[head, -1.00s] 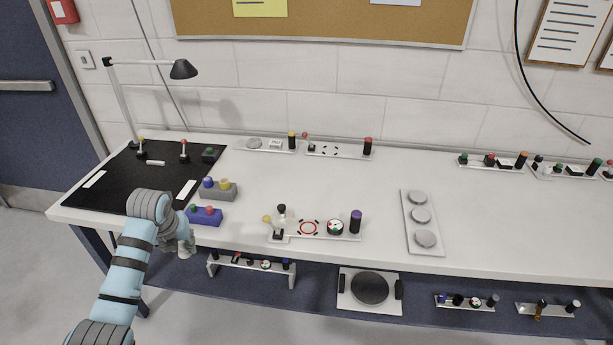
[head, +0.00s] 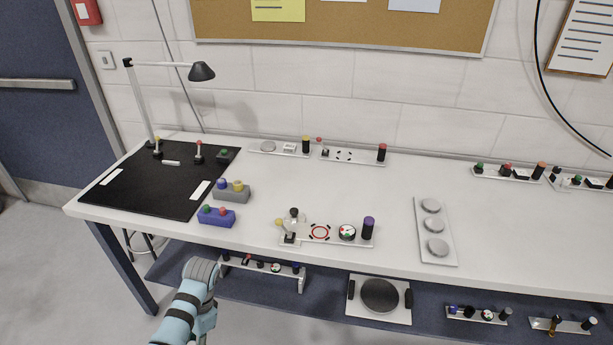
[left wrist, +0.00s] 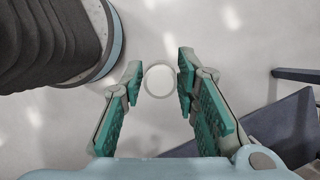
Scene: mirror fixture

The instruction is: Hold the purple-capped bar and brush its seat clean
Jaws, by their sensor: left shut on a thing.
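A white bar (head: 335,241) lies near the front edge of the table and bears a black post with a purple cap (head: 368,228) at its right end. A red ring mark (head: 320,232), perhaps the seat, and a round dial (head: 347,232) are on the bar. My left gripper (left wrist: 160,82) is shut on a round, pale thing (left wrist: 159,81) with a grey rim, held between its fingertips above the floor. In the head view my left arm is in front of the table, left of the bar; the fingers cannot be made out. My right gripper is out of view.
A clear, rounded thing and a yellow knob (head: 279,222) are at the bar's left end. Blue (head: 215,218) and grey (head: 231,194) button boxes stand farther left by a black mat (head: 155,185). A plate with three discs (head: 449,252) lies right. The table middle is clear.

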